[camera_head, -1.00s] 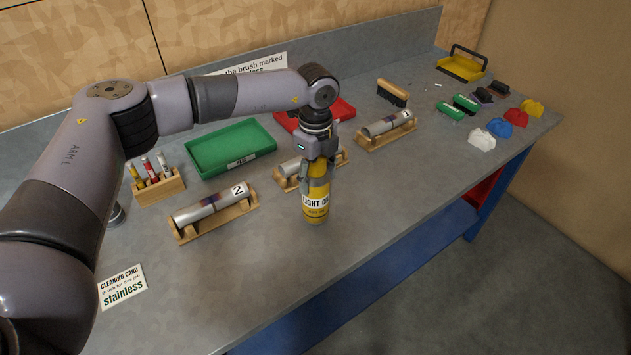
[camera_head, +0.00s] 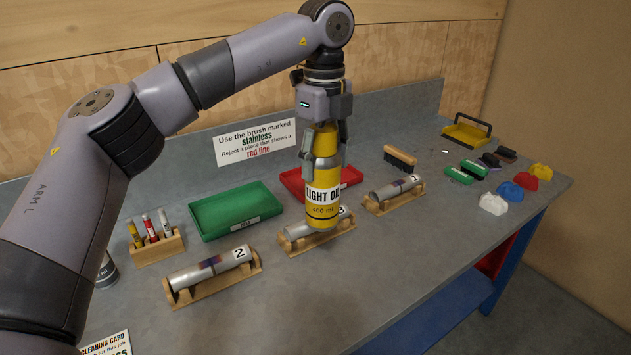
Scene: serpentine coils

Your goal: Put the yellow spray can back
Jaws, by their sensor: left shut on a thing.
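The yellow spray can (camera_head: 322,187), labelled "LIGHT OIL", hangs upright in my left gripper (camera_head: 325,145). The fingers are shut around its upper part. In the head view the can's lower end overlaps the wooden cradle with the middle metal tube (camera_head: 295,232), and the can looks raised off the bench. It hides part of that tube and of the red tray (camera_head: 292,181) behind. My right gripper does not show.
A green tray (camera_head: 197,223), a wooden marker holder (camera_head: 160,251) and tube 2 in its cradle (camera_head: 195,294) stand left. Another tube (camera_head: 397,188) and a brush (camera_head: 399,157) are right. Small coloured items and a yellow tray (camera_head: 463,138) lie beyond.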

